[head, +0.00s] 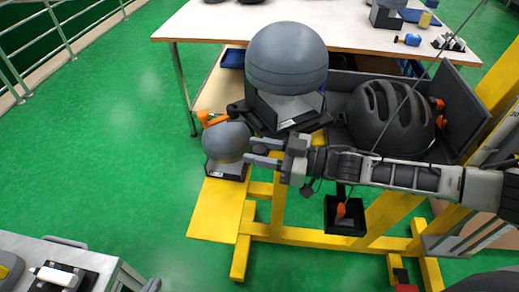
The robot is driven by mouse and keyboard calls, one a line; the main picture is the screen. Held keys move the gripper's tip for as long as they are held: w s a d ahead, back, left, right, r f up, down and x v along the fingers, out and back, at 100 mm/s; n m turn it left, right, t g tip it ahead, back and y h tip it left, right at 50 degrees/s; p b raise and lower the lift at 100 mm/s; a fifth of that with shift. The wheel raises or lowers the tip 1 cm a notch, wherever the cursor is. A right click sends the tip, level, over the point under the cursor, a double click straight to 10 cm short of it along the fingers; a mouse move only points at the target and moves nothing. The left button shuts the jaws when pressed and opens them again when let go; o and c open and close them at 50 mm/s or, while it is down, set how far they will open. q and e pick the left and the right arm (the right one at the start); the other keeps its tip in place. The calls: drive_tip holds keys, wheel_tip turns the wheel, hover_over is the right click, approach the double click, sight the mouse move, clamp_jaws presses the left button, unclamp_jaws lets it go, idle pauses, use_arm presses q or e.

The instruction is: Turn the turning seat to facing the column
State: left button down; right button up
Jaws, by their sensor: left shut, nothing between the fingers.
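A large grey rounded headform (287,58) stands on a dark base (290,117) above the yellow frame. This base may be the turning seat; I cannot tell for sure. An orange lever (212,119) sticks out to its left. The yellow column (500,78) rises at the right edge. A smaller-looking grey headform (226,140) stands lower, on a yellow plate (217,208). My right gripper (257,152), its arm coming in from the right, points left with its fingers apart and nothing seen between them. Its tips are close to the lower headform; I cannot tell whether they touch. My left gripper is not seen.
A black helmet (388,117) lies in a dark tray with raised panels behind my right arm. A small black box (345,216) hangs below the arm. A white-topped table (215,22) stands behind, another bench (60,262) at lower left. Green floor is free at left.

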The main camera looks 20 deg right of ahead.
drive_tip(key=shift+o, duration=0.7)
drive_tip(key=shift+d, duration=0.1)
drive_tip(key=shift+s+d, duration=0.2)
drive_tip(key=shift+d, duration=0.1)
drive_tip(key=b+v, duration=0.1)
drive_tip(key=v, duration=1.4)
drive_tip(key=shift+b, duration=0.4)
drive_tip(key=shift+f, duration=0.1)
